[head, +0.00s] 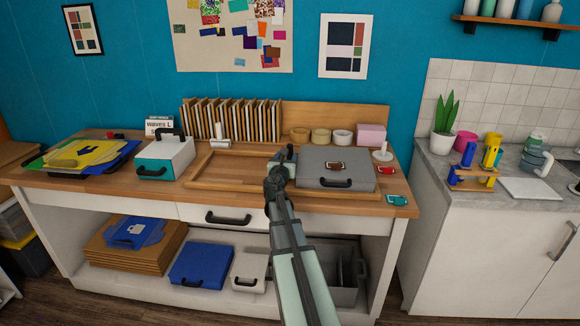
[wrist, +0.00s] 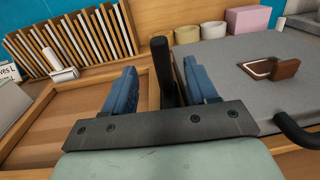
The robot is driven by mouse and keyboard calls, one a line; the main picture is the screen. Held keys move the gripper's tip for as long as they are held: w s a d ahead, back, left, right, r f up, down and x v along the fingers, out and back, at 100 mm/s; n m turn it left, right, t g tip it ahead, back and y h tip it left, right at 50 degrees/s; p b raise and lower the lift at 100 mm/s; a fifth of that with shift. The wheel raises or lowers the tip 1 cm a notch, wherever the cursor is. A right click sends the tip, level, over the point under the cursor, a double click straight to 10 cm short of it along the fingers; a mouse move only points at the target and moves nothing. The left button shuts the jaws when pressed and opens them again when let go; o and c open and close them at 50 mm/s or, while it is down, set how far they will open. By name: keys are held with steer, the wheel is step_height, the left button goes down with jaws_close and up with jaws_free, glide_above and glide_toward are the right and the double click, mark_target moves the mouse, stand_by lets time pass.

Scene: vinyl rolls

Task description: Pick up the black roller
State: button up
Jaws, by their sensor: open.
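A black upright piece, which looks like the black roller (wrist: 161,60), stands between the two blue fingers of my gripper (wrist: 160,72) in the wrist view. Its lower part is partly hidden by the gripper's dark crossbar. The gripper is open, with a visible gap on each side of the black piece. In the head view my gripper (head: 283,160) is low over the worktable, between the wooden frame and the grey case. There the gripper and arm hide most of the roller.
The grey case (head: 350,178) with a brown item on top stands close to the right. The wooden frame (head: 197,170) lies left. A white roller (head: 219,143), upright boards (head: 232,118) and tape rolls (head: 320,136) are behind. A white and teal box (head: 165,160) stands further left.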

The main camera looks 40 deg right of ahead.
mark_target(291, 146)
steer(key=x, duration=0.9)
steer(key=shift+w+d+r, duration=0.15)
steer(key=shift+r, duration=0.1)
jaws_close()
stand_by(0.4)
